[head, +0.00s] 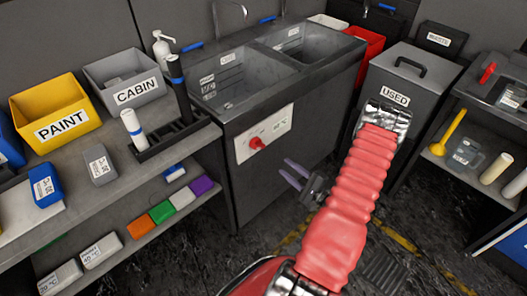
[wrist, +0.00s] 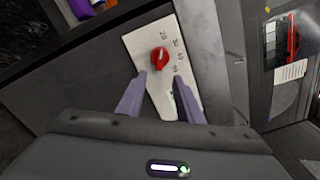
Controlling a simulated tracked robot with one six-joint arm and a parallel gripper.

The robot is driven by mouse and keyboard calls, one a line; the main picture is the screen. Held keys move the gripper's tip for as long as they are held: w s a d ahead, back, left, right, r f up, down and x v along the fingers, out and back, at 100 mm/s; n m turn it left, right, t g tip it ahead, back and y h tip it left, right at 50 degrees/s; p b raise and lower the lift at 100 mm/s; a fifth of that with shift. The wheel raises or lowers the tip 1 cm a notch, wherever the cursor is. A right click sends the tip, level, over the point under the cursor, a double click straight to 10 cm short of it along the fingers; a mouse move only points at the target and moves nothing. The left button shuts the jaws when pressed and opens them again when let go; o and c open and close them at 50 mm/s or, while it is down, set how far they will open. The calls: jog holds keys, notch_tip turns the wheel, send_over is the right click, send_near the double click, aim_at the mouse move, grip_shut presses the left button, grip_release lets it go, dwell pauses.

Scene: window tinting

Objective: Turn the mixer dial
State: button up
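The mixer dial (head: 257,143) is a red knob on a white panel (head: 281,128) on the front of the dark sink cabinet. In the wrist view the dial (wrist: 160,59) sits on the white panel (wrist: 138,41), beyond my fingertips, with small markings beside it. My gripper (head: 290,170) is in front of the cabinet, to the right of and a little below the dial in the head view. Its two purple fingers are apart with nothing between them. In the wrist view my gripper (wrist: 160,77) points toward the panel, and the dial shows just past the fingertips.
A double-basin sink (head: 235,85) tops the cabinet. A shelf at left holds a yellow PAINT bin (head: 62,128), a grey CABIN bin (head: 139,94) and bottles. A grey USED bin (head: 398,99) stands to the right. The floor before the cabinet is open.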

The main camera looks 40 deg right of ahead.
aim_at(260, 148)
jog(key=w, duration=1.4)
jog(key=shift+a, duration=0.25)
jog(key=shift+c, duration=0.2)
jog(key=shift+s, duration=0.1)
grip_shut()
jog(key=shift+a, duration=0.1)
